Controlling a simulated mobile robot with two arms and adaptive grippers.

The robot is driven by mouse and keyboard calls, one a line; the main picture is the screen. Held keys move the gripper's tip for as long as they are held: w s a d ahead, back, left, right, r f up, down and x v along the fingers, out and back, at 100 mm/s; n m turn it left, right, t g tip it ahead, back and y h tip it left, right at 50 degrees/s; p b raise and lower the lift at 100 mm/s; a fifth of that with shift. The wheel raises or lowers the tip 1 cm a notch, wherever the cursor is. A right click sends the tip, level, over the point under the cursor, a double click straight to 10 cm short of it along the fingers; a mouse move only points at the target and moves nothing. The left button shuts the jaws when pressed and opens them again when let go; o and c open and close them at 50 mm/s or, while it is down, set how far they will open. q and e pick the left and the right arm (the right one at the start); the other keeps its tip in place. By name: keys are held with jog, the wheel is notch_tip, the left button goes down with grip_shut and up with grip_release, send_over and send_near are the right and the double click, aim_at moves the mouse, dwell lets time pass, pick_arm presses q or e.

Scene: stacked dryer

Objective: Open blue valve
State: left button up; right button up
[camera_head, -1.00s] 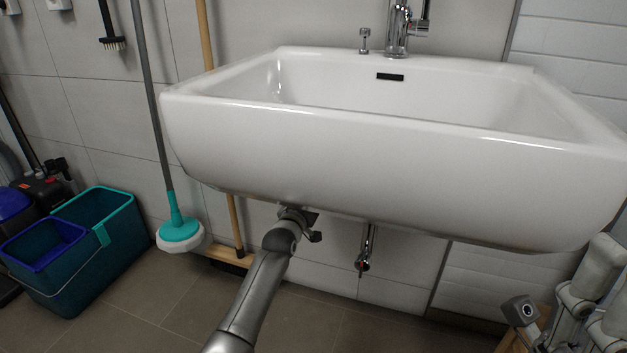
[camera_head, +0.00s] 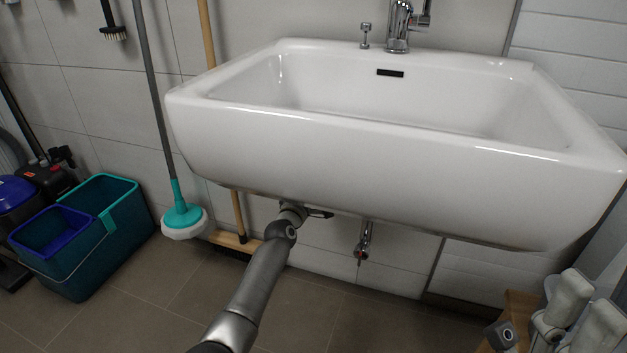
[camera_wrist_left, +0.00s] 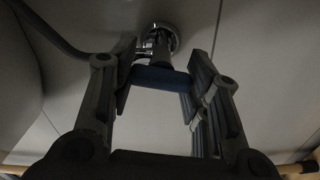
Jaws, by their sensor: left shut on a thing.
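The blue valve handle (camera_wrist_left: 158,79) shows in the left wrist view as a short blue bar below a round chrome wall fitting (camera_wrist_left: 160,38). My left gripper (camera_wrist_left: 163,72) has its fingers on either side of the blue handle and is shut on it. In the head view my left gripper (camera_head: 303,212) is under the sink's front edge, mostly hidden, and the blue handle is not visible there. My right gripper (camera_head: 586,308) is at the lower right, its two light fingers apart, with nothing seen between them.
A white sink (camera_head: 380,155) hangs over my left gripper. A chrome tap with a red part (camera_head: 362,243) is under it to the right. A plunger-like tool (camera_head: 183,222), a broom and a teal bucket (camera_head: 85,240) stand at the left.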

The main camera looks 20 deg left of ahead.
pick_arm(q)
jog(key=shift+f+n, duration=0.1)
jog(key=shift+n, duration=1.3)
jog(key=o, duration=1)
jog(key=shift+o, duration=0.2)
jog(key=shift+s, duration=0.15)
